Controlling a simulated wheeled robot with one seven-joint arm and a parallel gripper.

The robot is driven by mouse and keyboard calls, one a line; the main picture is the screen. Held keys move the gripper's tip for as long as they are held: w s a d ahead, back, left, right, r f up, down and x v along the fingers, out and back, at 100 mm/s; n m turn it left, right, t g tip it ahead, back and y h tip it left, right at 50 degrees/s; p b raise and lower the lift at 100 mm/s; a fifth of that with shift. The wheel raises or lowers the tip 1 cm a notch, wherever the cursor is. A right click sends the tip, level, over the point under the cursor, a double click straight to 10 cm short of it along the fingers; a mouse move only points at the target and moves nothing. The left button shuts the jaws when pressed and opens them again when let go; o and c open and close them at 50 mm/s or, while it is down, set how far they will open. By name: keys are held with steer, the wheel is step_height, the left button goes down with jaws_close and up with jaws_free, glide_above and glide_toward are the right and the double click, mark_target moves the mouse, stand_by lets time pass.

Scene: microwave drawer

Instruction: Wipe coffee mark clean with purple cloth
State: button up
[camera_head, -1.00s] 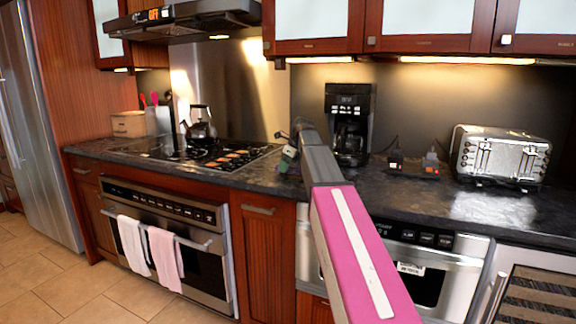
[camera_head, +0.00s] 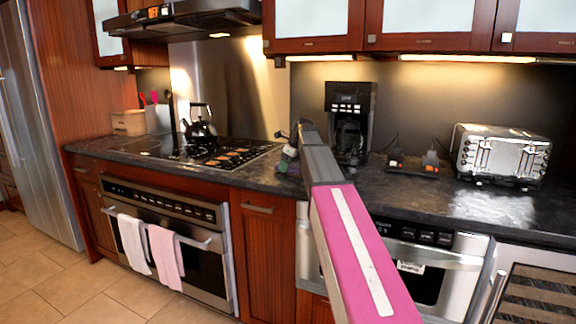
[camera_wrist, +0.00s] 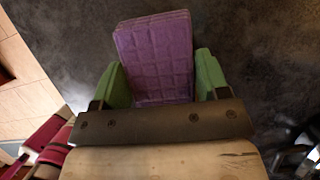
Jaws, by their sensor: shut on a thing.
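The purple cloth (camera_wrist: 157,50) is a folded, quilted pad between the two green fingers of my gripper (camera_wrist: 161,80) in the wrist view. My gripper is shut on it and holds it over the dark countertop (camera_wrist: 262,50). I cannot tell whether the cloth touches the counter. In the camera_head view my gripper (camera_head: 288,158) shows small and partly hidden behind my arm, over the counter between the stove and the coffee maker. I cannot make out a coffee mark in either view; the cloth and gripper cover part of the counter.
A black coffee maker (camera_head: 349,122) stands right of my gripper. A stove with a kettle (camera_head: 200,128) is to the left. Small items (camera_head: 413,163) and a toaster (camera_head: 500,155) stand farther right. The counter front between stove and toaster is largely clear.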

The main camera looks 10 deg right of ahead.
steer(key=shift+f, duration=0.35)
stand_by(0.3)
steer(key=shift+s+d, duration=0.95)
steer(key=shift+d, duration=0.45)
steer(key=shift+s+d, duration=1)
steer(key=shift+d, duration=0.45)
steer(key=shift+s+d, duration=0.95)
steer(key=shift+d, duration=0.45)
steer(key=shift+w+a, duration=0.1)
steer(key=shift+w+a, duration=0.95)
steer(key=shift+a, duration=0.45)
steer(key=shift+w+a, duration=1)
steer(key=shift+a, duration=0.45)
steer(key=shift+w+a, duration=0.95)
steer(key=shift+a, duration=0.45)
steer(key=shift+d, duration=0.1)
steer(key=shift+s, duration=0.1)
